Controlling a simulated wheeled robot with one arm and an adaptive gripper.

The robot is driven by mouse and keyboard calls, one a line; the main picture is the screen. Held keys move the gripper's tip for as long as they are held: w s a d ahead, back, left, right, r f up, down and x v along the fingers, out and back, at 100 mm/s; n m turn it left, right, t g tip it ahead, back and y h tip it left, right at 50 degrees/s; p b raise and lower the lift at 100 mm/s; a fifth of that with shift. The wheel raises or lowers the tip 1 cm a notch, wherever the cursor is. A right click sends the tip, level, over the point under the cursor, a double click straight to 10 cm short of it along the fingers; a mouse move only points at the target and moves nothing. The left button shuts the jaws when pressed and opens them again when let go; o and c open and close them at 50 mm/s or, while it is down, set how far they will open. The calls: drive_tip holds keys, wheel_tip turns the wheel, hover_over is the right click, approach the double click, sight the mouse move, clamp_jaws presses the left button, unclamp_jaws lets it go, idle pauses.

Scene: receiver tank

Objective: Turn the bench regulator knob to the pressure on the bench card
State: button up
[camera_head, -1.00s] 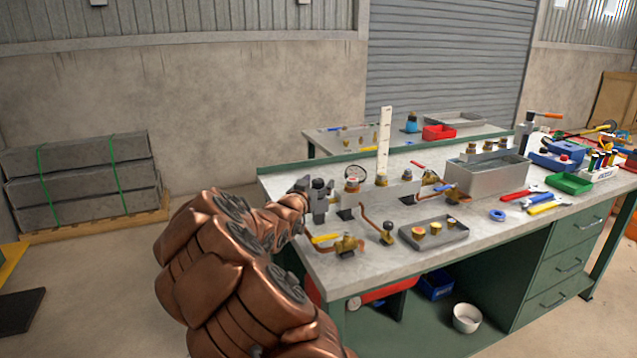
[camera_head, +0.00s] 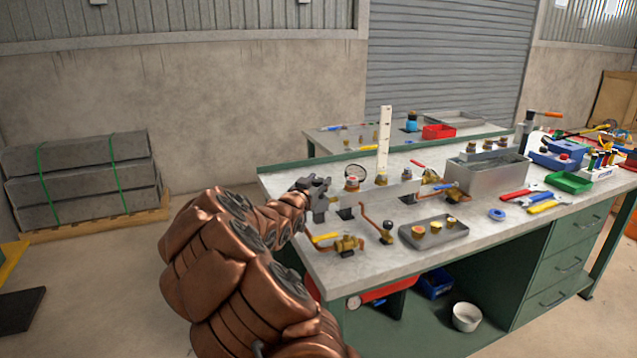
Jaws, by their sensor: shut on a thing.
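My gripper (camera_head: 322,187) is at the left end of the metal manifold bar (camera_head: 380,196) on the workbench (camera_head: 330,262). It is shut on a part there, likely the regulator knob, which the fingers hide. A round gauge (camera_head: 355,171) stands just behind and to the right of the gripper; its reading is too small to tell. A tall white upright strip (camera_head: 384,140) stands on the bench behind the bar, with marks too small to read. I cannot make out which thing is the bench card.
A yellow-handled brass valve (camera_head: 346,243) and a copper pipe piece (camera_head: 376,229) lie in front of the bar. A tray of brass fittings (camera_head: 433,232) is to the right. A metal tank (camera_head: 487,176), loose tools and a green bin (camera_head: 568,183) fill the right side.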

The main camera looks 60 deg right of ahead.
drive_tip(key=shift+c, duration=0.6)
drive_tip(key=shift+w+r+p, duration=0.2)
drive_tip(key=shift+r+p, duration=0.2)
drive_tip(key=shift+p, duration=0.75)
drive_tip(key=shift+w+r+m+g+p, duration=0.1)
drive_tip(key=shift+m+g+p, duration=0.35)
drive_tip(key=shift+p, duration=0.35)
drive_tip(key=m+g+p, duration=0.1)
drive_tip(key=p, duration=0.3)
drive_tip(key=shift+w+g, duration=0.1)
drive_tip(key=shift+g, duration=0.25)
drive_tip(key=g+p, duration=0.1)
drive_tip(key=m+g+p, duration=0.1)
drive_tip(key=p, duration=0.1)
drive_tip(key=shift+a+f+m+g, duration=0.1)
drive_tip(key=shift+f+m+g, duration=0.15)
drive_tip(key=shift+g, duration=0.15)
drive_tip(key=shift+s+f+p, duration=0.2)
drive_tip(key=shift+p, duration=0.15)
drive_tip(key=shift+f, duration=0.1)
drive_tip(key=o, duration=1)
drive_tip(key=shift+o, duration=0.8)
drive_tip(key=shift+s+g, duration=0.15)
drive_tip(key=shift+g, duration=0.15)
